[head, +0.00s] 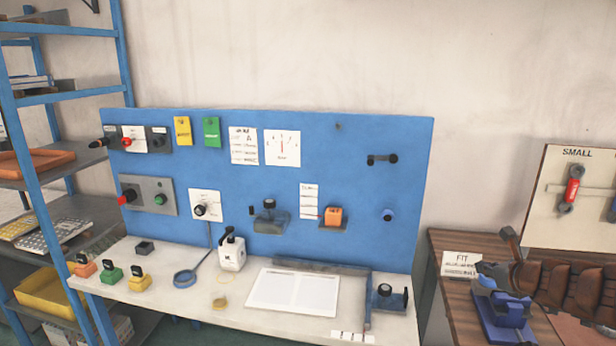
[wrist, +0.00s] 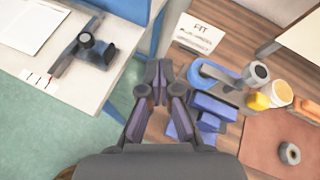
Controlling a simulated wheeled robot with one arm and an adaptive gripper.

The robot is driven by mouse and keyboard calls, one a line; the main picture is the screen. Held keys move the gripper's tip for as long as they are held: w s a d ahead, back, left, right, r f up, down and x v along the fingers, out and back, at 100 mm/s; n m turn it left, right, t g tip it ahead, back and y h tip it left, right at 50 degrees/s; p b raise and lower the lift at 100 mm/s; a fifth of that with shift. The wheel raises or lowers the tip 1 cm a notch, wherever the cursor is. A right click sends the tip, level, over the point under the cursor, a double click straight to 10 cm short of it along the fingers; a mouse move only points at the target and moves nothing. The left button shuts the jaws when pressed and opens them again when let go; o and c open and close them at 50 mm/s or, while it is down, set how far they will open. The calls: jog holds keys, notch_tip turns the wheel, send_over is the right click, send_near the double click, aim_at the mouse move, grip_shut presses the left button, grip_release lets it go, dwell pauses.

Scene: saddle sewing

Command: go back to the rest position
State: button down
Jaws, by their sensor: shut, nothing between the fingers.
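My gripper (wrist: 158,88) shows in the wrist view, its two dark fingers pointing away from the camera. It is shut and empty. It hangs above the gap between the white bench and the brown wooden table (wrist: 142,125), near the table's left edge. Blue blocks (wrist: 205,115) and a blue holder with a grey round part (wrist: 225,75) lie to the right of the fingers. In the head view a dark brown jointed shape crosses the right edge, over the wooden table (head: 455,295), and hides part of it.
The white bench (head: 210,312) carries stamps, a white sheet (head: 293,291) and a blue-grey fixture (head: 387,297). A blue panel (head: 350,220) stands behind it. A FIT card (head: 461,264) is on the wooden table. A blue shelf rack (head: 72,98) stands at left. Green floor (wrist: 60,140) is clear.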

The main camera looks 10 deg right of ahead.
jog(key=s+a+r+n+g+y, duration=0.1)
jog(key=a+n+y, duration=0.1)
jog(key=a+n, duration=0.5)
jog(key=s+a+r+n+g+y, duration=0.1)
jog(key=a+n+y, duration=0.1)
jog(key=a, duration=0.8)
jog(key=s+a+r+n+g+y, duration=0.1)
jog(key=a+r+n+y, duration=0.1)
jog(key=a+n, duration=0.5)
jog(key=s+a+f+n+g, duration=0.3)
jog(key=s+a+n+g, duration=0.25)
jog(key=s+a, duration=0.6)
jog(key=s+d+f+n+g+h, duration=0.1)
jog(key=s+f+n+g+h, duration=0.1)
jog(key=s+n, duration=0.4)
jog(key=s+d+f+n+g+h, duration=0.1)
jog(key=s+n, duration=0.5)
jog(key=s, duration=1)
jog(key=f+g+h, duration=0.1)
jog(key=g+h, duration=0.1)
jog(key=shift+s+d+f+h, duration=0.2)
jog(key=shift+d+f+h, duration=0.15)
jog(key=shift+d+h, duration=0.05)
jog(key=shift+g, duration=0.25)
